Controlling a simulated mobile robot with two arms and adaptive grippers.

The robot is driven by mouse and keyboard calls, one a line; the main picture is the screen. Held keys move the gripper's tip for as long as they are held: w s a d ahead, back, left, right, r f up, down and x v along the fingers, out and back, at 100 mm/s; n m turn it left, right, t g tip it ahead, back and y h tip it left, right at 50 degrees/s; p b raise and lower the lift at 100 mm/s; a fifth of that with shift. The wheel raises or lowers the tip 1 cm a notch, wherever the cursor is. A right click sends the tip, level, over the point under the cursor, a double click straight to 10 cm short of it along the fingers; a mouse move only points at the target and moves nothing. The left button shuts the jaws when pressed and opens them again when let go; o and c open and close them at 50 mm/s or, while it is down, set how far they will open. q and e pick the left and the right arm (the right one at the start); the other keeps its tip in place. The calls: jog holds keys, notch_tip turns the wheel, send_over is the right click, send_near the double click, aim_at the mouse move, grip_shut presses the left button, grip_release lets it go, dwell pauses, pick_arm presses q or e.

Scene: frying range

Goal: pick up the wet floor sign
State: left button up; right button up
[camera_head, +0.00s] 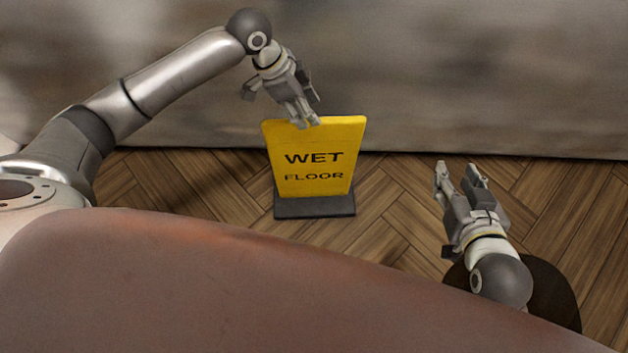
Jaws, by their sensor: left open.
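The yellow wet floor sign (315,183) stands upright on a dark base (315,207) on the wooden floor, close to the wall. Its face reads "WET FLOOR" in dark letters. My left gripper (304,122) is open and points down at the sign's top edge, with its fingertips overlapping that edge in the picture. I cannot tell whether they touch the sign or straddle it. My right gripper (456,168) is to the right of the sign, apart from it, with its two fingers spread and nothing between them.
A grey, blotchy wall (480,80) runs behind the sign. A large reddish-brown rounded surface (200,290) fills the lower left foreground. A dark round shape (553,295) lies under my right wrist. The herringbone wood floor (395,205) is clear between the sign and my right gripper.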

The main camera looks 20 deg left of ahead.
aim_at(319, 132)
pick_arm(q)
jog(key=shift+w+f, duration=0.1)
jog(key=shift+f, duration=0.05)
jog(key=b+x, duration=0.2)
jog(key=x, duration=0.2)
jog(key=shift+f, duration=0.3)
jog(key=shift+d+f, duration=0.15)
jog(key=shift+f, duration=0.15)
jog(key=b+x, duration=0.1)
jog(key=x, duration=0.2)
jog(key=b+x, duration=0.1)
jog(key=shift+w+a+f+b, duration=0.1)
jog(key=shift+a+f+b, duration=0.2)
jog(key=shift+f, duration=0.2)
jog(key=shift+d+f, duration=0.1)
pick_arm(e)
notch_tip(319, 132, up, 20)
jog(key=a+t+y, duration=0.2)
jog(key=t+y, duration=0.2)
jog(key=t, duration=0.8)
jog(key=shift+a+n+t, duration=0.3)
jog(key=shift+a, duration=0.1)
